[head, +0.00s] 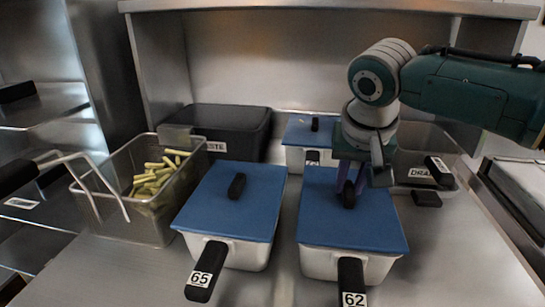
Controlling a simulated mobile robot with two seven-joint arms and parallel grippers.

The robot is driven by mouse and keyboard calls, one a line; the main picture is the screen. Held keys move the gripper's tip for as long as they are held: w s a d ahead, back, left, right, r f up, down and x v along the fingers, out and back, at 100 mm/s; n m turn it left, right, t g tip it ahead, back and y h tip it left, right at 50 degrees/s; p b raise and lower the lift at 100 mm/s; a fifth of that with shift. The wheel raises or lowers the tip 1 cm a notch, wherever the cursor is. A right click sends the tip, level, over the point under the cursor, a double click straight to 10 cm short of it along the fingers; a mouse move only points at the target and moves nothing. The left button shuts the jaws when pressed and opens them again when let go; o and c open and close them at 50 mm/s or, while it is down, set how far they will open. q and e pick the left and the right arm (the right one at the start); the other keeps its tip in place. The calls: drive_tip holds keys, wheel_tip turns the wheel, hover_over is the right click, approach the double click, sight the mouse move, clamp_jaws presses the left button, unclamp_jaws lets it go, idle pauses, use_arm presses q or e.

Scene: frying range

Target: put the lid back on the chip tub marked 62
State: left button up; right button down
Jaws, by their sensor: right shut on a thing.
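The chip tub marked 62 (345,267) is a white tub at the front right, with its black handle and 62 label toward me. A blue lid (365,228) with a black knob lies over its top and looks level and lined up with the rim. Whether it is fully seated cannot be told. My right gripper (349,192) points down over the lid and is shut on its black knob, which is partly hidden by the fingers. My left gripper is not in view.
The tub marked 65 (230,252) stands close on the left under its own blue lid (232,205). Another blue-lidded tub (301,130) stands behind. A wire basket of chips (150,226) is at the left, a black waste bin (240,129) at the back, and a drain container (418,178) at the right.

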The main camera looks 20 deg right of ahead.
drive_tip(key=shift+f, duration=0.3)
drive_tip(key=c, duration=0.7)
unclamp_jaws()
drive_tip(key=shift+o, duration=0.2)
